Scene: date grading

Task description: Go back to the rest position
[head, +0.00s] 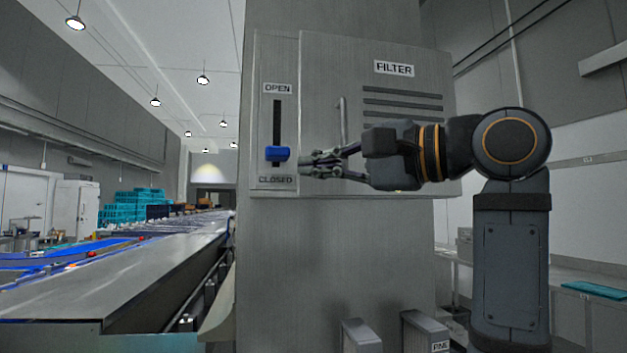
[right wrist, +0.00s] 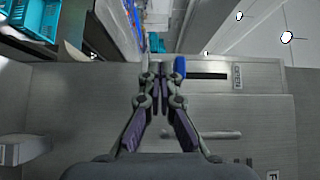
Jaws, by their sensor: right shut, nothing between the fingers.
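My right gripper (head: 308,164) is in front of the grey filter cabinet (head: 420,150), with its fingers pointing left. It is shut and empty, and its fingertips also show together in the right wrist view (right wrist: 161,72). The blue slider handle (head: 278,154) sits at the lower end of its slot, just above the CLOSED label. The fingertips are close to the handle's right side; in the right wrist view the blue handle (right wrist: 180,67) is right beside them. I cannot tell whether they touch. My left gripper is not in view.
The cabinet door has a vertical bar handle (head: 342,120) behind my right gripper. A long steel conveyor table (head: 110,285) runs along the left, with teal crates (head: 130,207) far back. Grey bins (head: 427,332) stand below the cabinet. A bench with a teal tray (head: 595,289) is at right.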

